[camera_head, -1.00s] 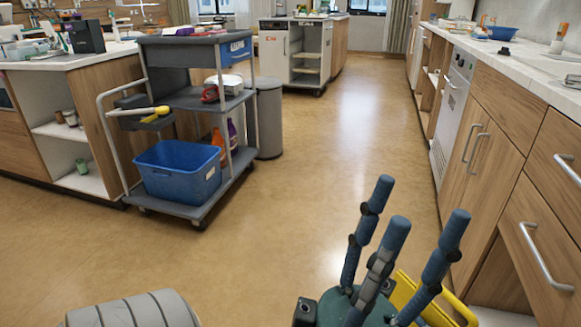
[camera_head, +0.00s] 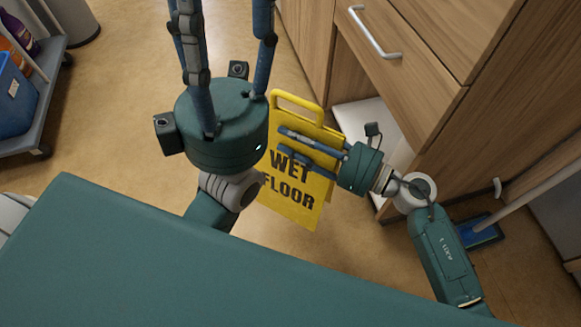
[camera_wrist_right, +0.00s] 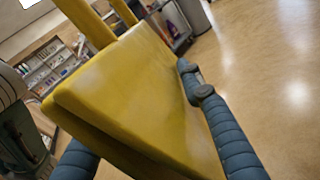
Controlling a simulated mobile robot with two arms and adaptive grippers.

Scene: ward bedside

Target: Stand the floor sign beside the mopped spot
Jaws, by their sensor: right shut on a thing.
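The yellow floor sign (camera_head: 292,207), marked WET FLOOR, shows in the middle of the head view, handle up and slightly tilted. My right gripper (camera_head: 300,145) reaches it from the right and is shut on its upper part. In the right wrist view, the sign's yellow panel (camera_wrist_right: 140,95) lies between the fingers. I cannot tell whether its foot touches the floor. My left gripper (camera_head: 224,25) stands empty left of the sign, fingers up and spread, tips cut off by the top edge. I cannot make out a mopped spot.
Wooden drawer cabinets (camera_head: 400,90) stand close to the right of the sign, with a white open shelf (camera_head: 375,125) low down. A blue mop head (camera_head: 478,232) lies by the cabinet. A grey cart (camera_head: 45,110) is at far left. Bare floor (camera_head: 110,130) lies between.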

